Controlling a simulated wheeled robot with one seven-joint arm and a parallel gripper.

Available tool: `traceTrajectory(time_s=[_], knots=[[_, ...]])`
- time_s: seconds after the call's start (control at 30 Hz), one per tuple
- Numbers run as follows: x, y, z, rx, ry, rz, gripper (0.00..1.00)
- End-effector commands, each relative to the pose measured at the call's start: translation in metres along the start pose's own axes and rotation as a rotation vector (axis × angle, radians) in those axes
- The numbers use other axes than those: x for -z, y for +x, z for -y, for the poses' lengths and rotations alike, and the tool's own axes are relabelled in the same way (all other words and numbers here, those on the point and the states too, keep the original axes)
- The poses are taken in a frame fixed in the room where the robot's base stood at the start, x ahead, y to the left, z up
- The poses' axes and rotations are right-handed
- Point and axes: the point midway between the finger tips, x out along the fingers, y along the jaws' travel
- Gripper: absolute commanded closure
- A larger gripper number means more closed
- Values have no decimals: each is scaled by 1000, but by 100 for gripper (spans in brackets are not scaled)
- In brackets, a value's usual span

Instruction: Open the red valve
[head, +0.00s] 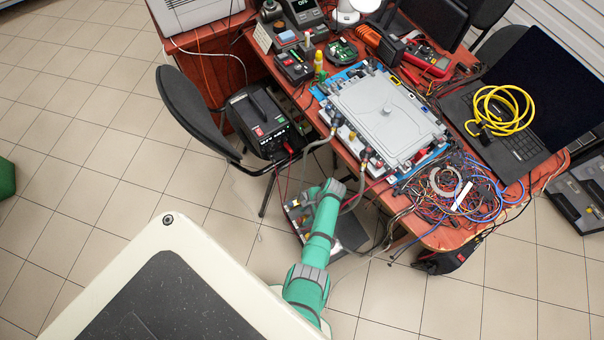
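A pale grey plate assembly (388,112) lies on a blue base on the table, with small fittings along its front edge. Grey coolant hoses (319,143) run from the fittings over the table edge. Tiny red and yellow spots show among these fittings, but I cannot tell which is the red valve. My green arm reaches up from the bottom of the picture. Its end (330,188) is in front of the table's near edge, below the fittings in the picture. The gripper fingers cannot be made out, nor whether they hold anything.
A tangle of wires (455,190) covers the table's right front. A laptop (510,120) bears a coiled yellow cable (500,108). A black power supply (262,122) and a dark chair (190,108) stand left of the table. The tiled floor (110,135) at left is largely clear.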

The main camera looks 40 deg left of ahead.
Motion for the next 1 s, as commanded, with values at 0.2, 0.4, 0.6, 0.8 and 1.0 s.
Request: traceTrajectory(time_s=[0.2,0.4,0.6,0.8,1.0], knots=[[0,26,0,-2,-1,0,61],[-2,38,1,-2,-4,-1,61],[-3,41,2,-1,-6,-1,61],[-1,40,1,0,-3,-1,73],[-1,40,1,0,-3,-1,100]])
